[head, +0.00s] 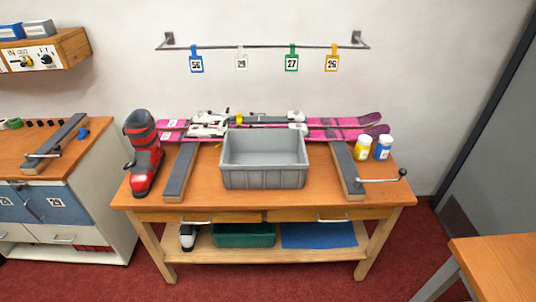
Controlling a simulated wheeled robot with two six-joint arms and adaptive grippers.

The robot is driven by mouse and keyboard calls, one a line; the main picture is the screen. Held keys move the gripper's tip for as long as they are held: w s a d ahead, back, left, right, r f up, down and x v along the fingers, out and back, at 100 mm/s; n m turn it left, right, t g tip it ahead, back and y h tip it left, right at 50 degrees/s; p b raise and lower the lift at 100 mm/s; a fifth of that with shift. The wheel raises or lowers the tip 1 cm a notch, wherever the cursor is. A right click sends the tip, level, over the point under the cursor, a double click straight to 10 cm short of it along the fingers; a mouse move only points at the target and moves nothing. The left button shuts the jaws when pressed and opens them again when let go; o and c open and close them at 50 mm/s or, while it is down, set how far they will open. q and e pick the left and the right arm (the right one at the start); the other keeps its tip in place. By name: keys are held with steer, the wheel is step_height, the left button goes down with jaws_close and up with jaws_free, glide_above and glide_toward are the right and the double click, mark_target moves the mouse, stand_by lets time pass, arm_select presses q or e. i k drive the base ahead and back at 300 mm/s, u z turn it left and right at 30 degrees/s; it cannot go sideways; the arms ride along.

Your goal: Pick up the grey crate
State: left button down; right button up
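The grey crate (263,180) stands upright on the wooden bench (215,190), near its front edge and between two dark padded rests. It is open at the top and looks empty. Its whole front wall shows, and nothing covers it. Neither of my grippers is in the head view.
Pink skis (345,122) lie behind the crate. A red boot (143,155) stands left; a left rest (180,172) and a right rest (347,170) with a crank handle (385,179) flank the crate. A yellow jar (362,148) and a white-and-blue jar (383,148) stand right.

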mark_target(250, 159)
steer(key=z, duration=0.8)
steer(key=i, duration=1.35)
steer(key=u, duration=0.15)
